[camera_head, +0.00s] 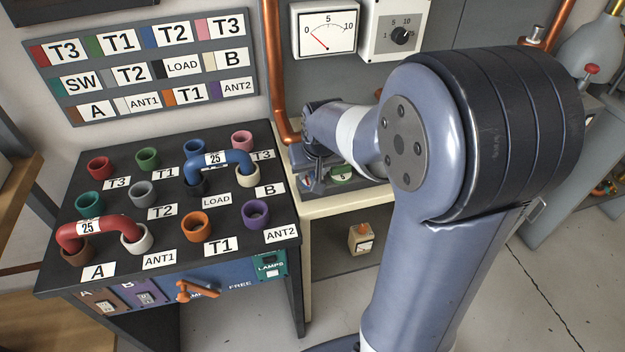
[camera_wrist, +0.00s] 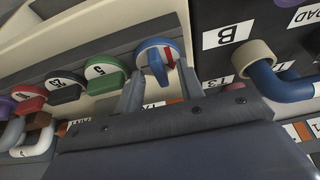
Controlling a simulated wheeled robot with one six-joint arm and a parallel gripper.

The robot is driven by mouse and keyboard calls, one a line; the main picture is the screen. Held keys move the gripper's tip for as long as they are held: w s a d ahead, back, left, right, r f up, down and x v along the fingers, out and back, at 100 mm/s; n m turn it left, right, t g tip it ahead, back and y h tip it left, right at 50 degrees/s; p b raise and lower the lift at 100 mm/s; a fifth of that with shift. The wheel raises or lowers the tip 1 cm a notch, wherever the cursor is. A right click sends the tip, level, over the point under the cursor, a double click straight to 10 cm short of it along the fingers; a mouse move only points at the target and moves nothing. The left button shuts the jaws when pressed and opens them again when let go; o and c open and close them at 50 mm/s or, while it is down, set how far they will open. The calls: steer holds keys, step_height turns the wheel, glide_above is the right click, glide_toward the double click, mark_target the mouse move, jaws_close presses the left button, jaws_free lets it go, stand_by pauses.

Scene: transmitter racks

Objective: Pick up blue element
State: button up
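A blue-rimmed round piece (camera_wrist: 158,52) with a white face and a red mark sits at the end of a row on a pale shelf in the wrist view. My gripper (camera_wrist: 161,80) is open, with its two grey fingers apart on either side of this piece; I cannot tell whether they touch it. In the head view my gripper (camera_head: 312,170) is low over the shelf beside the black panel, and my arm hides much of it. Another blue element, a bent tube marked 25 (camera_head: 217,160), bridges two sockets on the panel; it also shows in the wrist view (camera_wrist: 285,83).
Green (camera_wrist: 104,72), black (camera_wrist: 66,87) and red (camera_wrist: 30,99) numbered pieces stand beside the blue-rimmed one. The black socket panel (camera_head: 110,222) holds a red tube (camera_head: 98,224). A copper pipe (camera_head: 275,80) rises behind the shelf (camera_head: 335,203).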

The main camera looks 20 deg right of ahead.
jaws_close()
steer(key=shift+r, duration=0.1)
stand_by(0.3)
